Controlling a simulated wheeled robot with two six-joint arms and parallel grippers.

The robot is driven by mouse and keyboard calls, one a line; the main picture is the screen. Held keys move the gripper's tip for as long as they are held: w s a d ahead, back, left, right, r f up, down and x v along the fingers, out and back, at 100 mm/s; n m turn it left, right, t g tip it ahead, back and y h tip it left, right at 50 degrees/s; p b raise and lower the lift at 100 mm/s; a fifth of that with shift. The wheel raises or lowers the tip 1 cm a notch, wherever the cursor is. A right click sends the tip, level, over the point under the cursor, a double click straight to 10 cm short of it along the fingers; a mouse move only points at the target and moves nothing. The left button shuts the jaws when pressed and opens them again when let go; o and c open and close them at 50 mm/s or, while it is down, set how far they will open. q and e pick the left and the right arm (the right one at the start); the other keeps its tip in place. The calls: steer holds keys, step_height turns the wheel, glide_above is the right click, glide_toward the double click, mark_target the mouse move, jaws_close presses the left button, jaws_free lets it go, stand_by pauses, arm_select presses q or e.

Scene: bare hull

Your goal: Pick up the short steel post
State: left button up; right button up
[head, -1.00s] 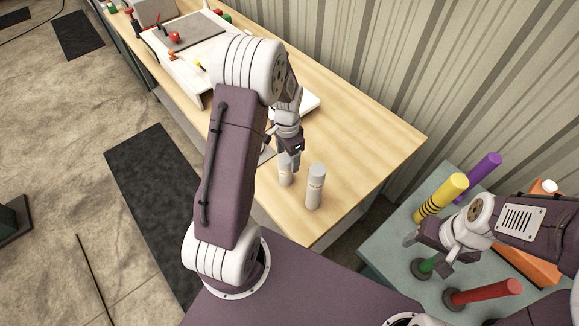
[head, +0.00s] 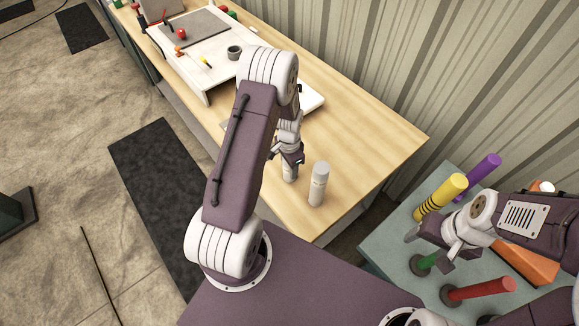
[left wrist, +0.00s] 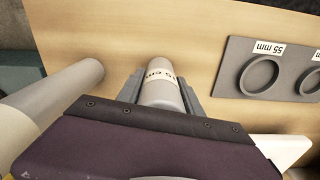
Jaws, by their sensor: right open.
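The short steel post (head: 289,173) stands upright on the wooden bench, left of a taller-looking grey post (head: 319,184). My left gripper (head: 290,160) is down over it. In the left wrist view the short steel post (left wrist: 160,88), with a partly hidden "cm" label, lies between the two fingers (left wrist: 163,100). The fingers flank it closely; whether they press on it I cannot tell. Its lower part in that view is hidden by the gripper body. My right gripper (head: 428,243) is open above the green post (head: 425,264) on the grey-green table.
The other grey post (left wrist: 55,95) is close to the left finger. A grey plate (left wrist: 270,70) with round recesses marked "55 mm" lies to the right. Yellow (head: 441,197), purple (head: 480,174) and red (head: 482,289) posts stand near my right arm. The bench's right part is clear.

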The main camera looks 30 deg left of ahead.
arm_select(q)
jaws_close()
steer(key=shift+r, duration=0.1)
step_height(320, 180, up, 10)
steer(key=shift+f+b, duration=0.1)
steer(key=shift+b, duration=0.65)
